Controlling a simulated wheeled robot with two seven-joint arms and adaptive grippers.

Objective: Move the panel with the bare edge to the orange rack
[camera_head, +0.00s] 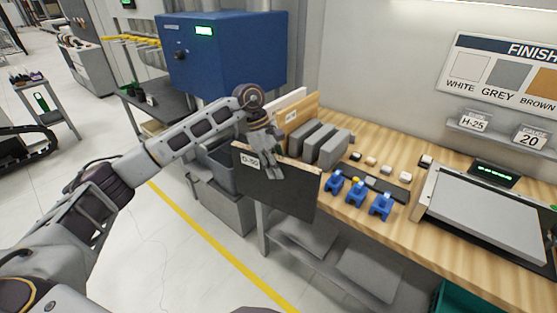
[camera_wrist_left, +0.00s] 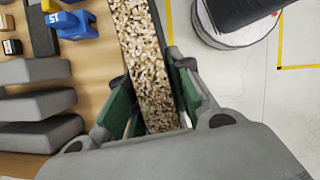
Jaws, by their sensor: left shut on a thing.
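My left gripper (camera_head: 268,165) is shut on a dark grey panel (camera_head: 270,193), gripping it by its upper edge near a white label. The panel hangs roughly upright at the front left of the workbench. In the left wrist view the green-padded fingers of my left gripper (camera_wrist_left: 155,102) close on either side of the panel (camera_wrist_left: 143,45). The panel edge facing that camera shows bare, speckled chipboard. No orange rack can be made out in either view. My right gripper is not in view.
The wooden workbench (camera_head: 395,215) carries grey blocks (camera_head: 318,143), blue clamp-like pieces (camera_head: 356,193) and a flat grey-topped device (camera_head: 488,222). A blue cabinet (camera_head: 235,60) stands behind. Grey bins (camera_head: 222,205) sit near the bench's left end. Open floor lies left of the yellow line (camera_head: 215,240).

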